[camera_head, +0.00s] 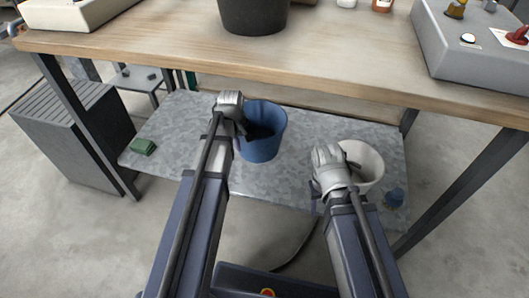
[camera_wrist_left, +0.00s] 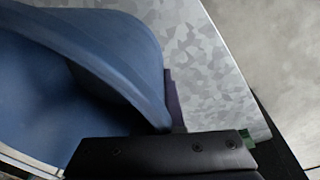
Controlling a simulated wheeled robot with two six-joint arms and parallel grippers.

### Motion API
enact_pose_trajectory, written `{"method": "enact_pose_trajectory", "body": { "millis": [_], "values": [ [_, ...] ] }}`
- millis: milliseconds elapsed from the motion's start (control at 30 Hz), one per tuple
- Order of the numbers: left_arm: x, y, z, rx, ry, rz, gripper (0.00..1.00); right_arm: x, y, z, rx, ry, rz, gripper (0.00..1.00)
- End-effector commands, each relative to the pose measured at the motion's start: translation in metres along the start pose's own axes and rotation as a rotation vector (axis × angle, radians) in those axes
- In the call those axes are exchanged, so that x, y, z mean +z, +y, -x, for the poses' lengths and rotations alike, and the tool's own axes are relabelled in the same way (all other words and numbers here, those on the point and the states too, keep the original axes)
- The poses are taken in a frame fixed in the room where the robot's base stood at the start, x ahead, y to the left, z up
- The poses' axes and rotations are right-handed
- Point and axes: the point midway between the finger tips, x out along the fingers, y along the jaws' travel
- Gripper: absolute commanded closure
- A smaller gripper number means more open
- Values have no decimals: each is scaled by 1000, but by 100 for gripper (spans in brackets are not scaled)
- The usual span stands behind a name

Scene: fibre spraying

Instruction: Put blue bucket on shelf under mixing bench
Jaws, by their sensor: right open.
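The blue bucket (camera_head: 268,147) is upright over the grey mottled shelf (camera_head: 300,130) under the wooden mixing bench (camera_head: 330,65). I cannot tell whether its base touches the shelf. My left gripper (camera_head: 240,118) is at the bucket's left rim, shut on its wall. In the left wrist view the blue wall (camera_wrist_left: 90,50) runs down to the black finger, and the shelf (camera_wrist_left: 205,60) shows beyond it. My right gripper (camera_head: 335,168) is open at the left side of a white bucket (camera_head: 370,163); its fingertips are mostly hidden.
A green item (camera_head: 143,146) lies at the shelf's left end and a small blue item (camera_head: 394,197) at its right front. A dark bucket (camera_head: 253,14) and a grey control box (camera_head: 475,45) stand on the bench. Bench legs (camera_head: 465,185) flank the shelf.

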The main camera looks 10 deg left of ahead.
Motion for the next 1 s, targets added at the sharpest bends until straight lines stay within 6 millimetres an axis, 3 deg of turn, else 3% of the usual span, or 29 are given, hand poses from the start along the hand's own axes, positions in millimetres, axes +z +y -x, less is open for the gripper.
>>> {"method": "enact_pose_trajectory", "body": {
  "millis": [333,733,1000],
  "values": [
    [1,-1,-10,2,2,4,100,0,-1,-10,0,0,-1,50],
    [6,-7,-59,2,1,4,100,-3,-6,-60,0,0,-13,50],
    [6,-8,-63,2,1,4,100,-4,-6,-63,0,0,-15,50]
  ]
}}
